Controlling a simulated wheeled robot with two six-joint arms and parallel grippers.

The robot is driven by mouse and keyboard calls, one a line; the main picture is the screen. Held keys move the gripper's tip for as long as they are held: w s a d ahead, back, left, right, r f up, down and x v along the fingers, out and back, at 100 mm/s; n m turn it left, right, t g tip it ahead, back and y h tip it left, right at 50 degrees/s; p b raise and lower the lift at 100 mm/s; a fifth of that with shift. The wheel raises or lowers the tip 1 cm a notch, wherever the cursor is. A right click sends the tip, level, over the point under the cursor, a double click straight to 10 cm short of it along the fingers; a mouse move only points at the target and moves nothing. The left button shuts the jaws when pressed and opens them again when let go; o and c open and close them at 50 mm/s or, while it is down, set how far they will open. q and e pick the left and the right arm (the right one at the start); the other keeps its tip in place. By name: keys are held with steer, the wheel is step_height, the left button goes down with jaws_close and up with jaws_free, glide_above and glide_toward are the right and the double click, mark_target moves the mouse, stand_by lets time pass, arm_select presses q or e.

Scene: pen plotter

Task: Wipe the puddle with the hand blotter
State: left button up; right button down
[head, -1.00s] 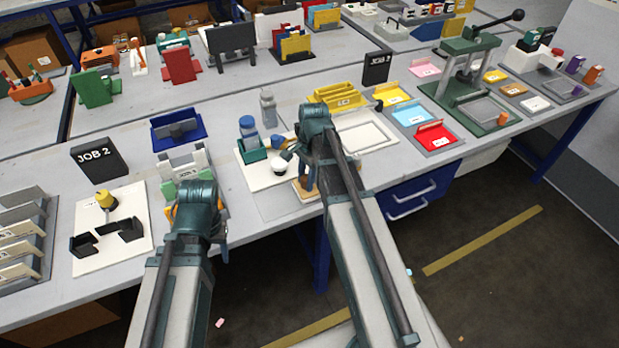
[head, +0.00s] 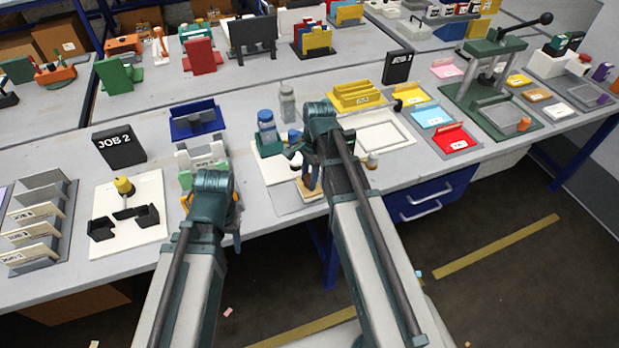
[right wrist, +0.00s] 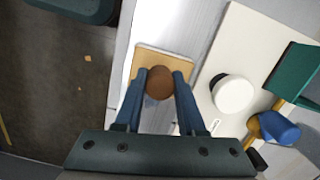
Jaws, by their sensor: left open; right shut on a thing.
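The hand blotter has a brown round knob (right wrist: 159,83) and a tan rectangular base (right wrist: 146,62), seen in the right wrist view. My right gripper (right wrist: 166,82) is shut on the knob, one blue finger on each side. In the head view, the blotter's tan base (head: 307,191) shows below my right gripper (head: 307,177), at the bench's front edge. I cannot tell whether the base touches the bench top. My left gripper (head: 238,218) is open and empty, near the bench's front edge. I cannot make out the puddle; the blotter and fingers may hide it.
A cream board right of the blotter carries a white round cap (right wrist: 233,94), a teal holder (right wrist: 297,76) and a blue-and-yellow item (right wrist: 277,127). A blue-capped bottle (head: 266,125) stands behind. A JOB 2 sign (head: 119,146) and a white board (head: 150,238) are left.

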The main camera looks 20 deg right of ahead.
steer(key=shift+r+p, duration=2.7)
steer(key=shift+r, duration=0.2)
steer(key=shift+r, duration=0.1)
step_height(320, 180, up, 3)
steer(key=p, duration=0.3)
